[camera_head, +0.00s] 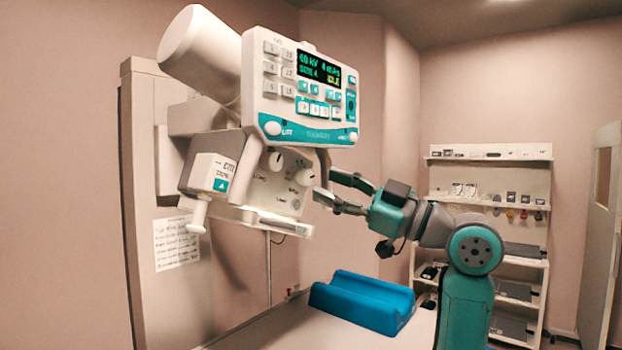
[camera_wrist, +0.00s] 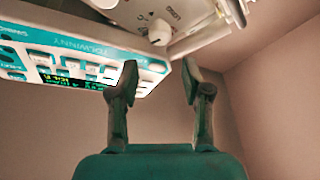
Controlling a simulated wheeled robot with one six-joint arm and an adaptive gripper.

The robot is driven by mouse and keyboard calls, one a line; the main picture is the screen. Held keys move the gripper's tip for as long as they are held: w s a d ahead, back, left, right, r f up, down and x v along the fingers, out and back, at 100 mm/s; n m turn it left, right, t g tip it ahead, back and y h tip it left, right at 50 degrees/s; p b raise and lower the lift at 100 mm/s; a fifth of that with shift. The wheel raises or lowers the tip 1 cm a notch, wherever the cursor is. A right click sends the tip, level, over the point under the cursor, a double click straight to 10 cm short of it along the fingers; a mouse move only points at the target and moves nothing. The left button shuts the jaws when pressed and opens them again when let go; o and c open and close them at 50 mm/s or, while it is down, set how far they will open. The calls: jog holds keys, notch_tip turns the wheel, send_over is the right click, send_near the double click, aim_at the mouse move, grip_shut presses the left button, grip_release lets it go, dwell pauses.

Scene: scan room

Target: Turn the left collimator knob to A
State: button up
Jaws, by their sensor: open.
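The white collimator box (camera_head: 262,192) hangs below the control head. On its front, the left knob (camera_head: 275,160) sits up and left of the right knob (camera_head: 304,177). Both are round and white; the marks around them are too small to read. My gripper (camera_head: 326,184) is open to the right of the knobs, apart from them, with nothing between its fingers. In the wrist view, a white knob (camera_wrist: 159,33) shows beyond the gap between my open fingertips (camera_wrist: 160,70). I cannot tell for sure which knob that is.
The control panel (camera_head: 303,90) with its lit display is above the knobs, and a handle bar (camera_head: 324,168) hangs between the knobs and my gripper. A blue cradle (camera_head: 363,300) lies on the table below. Shelves (camera_head: 490,200) stand at the back right.

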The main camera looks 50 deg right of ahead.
aim_at(277, 166)
jog(key=shift+s+d+f, duration=0.15)
jog(key=shift+s+f, duration=0.1)
jog(key=shift+s, duration=0.4)
jog(key=w+a+r+m+h, duration=0.1)
jog(key=w+m, duration=0.1)
jog(key=w, duration=0.2)
jog(key=w+a+r+m+t+h, duration=0.1)
jog(key=w+m+h, duration=0.1)
jog(key=w, duration=0.1)
jog(key=w+a+r+m+h, duration=0.1)
jog(key=w+r+m, duration=0.1)
jog(key=w, duration=0.2)
jog(key=shift+w+a+t, duration=0.25)
jog(key=shift+w+t, duration=0.05)
jog(key=shift+w, duration=0.05)
jog(key=c, duration=0.9)
jog(key=shift+o, duration=0.2)
jog(key=shift+f, duration=0.1)
